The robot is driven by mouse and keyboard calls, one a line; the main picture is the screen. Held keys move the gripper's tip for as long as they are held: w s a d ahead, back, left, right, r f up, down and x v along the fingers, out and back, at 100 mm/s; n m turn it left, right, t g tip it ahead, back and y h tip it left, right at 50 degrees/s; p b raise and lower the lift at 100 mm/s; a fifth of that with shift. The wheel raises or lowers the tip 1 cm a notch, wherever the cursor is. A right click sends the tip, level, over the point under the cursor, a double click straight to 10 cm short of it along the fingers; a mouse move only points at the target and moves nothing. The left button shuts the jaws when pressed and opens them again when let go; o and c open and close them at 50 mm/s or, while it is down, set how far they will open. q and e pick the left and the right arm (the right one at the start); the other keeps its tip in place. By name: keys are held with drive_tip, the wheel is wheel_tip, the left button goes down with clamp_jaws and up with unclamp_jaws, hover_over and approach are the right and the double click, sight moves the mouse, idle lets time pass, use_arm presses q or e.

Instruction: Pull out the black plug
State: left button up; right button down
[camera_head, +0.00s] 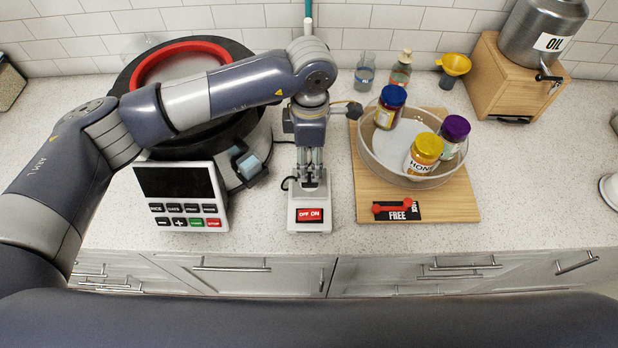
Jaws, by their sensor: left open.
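A white power strip (309,226) with a red OFF/ON switch (310,215) lies on the counter near the front edge. My left gripper (310,180) points down over the strip, just behind the switch. It is open, with its fingers around or just above the socket area. A short black cable (286,183) curls out at the left of the fingertips. The black plug itself is mostly hidden by the fingers, and I cannot tell whether they touch it. My right gripper is not in view.
A large black round cooker (135,80) with a control panel (183,195) stands left. Right, a wooden board (455,205) carries a glass bowl (372,155) with several jars. Bottles, a yellow funnel (455,64) and an oil can (540,30) stand behind.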

sight(310, 177)
use_arm(q)
wheel_tip(310, 177, down, 3)
drive_tip(key=shift+r+b, duration=0.1)
drive_tip(key=shift+b, duration=0.35)
wheel_tip(310, 177, down, 4)
drive_tip(key=b, duration=0.4)
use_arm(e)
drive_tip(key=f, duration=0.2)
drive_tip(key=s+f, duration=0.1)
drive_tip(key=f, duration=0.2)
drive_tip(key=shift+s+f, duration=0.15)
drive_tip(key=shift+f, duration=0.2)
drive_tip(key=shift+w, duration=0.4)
use_arm(q)
drive_tip(key=shift+b, duration=0.4)
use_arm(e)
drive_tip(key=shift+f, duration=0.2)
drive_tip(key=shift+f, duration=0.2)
use_arm(q)
drive_tip(key=shift+b, duration=0.4)
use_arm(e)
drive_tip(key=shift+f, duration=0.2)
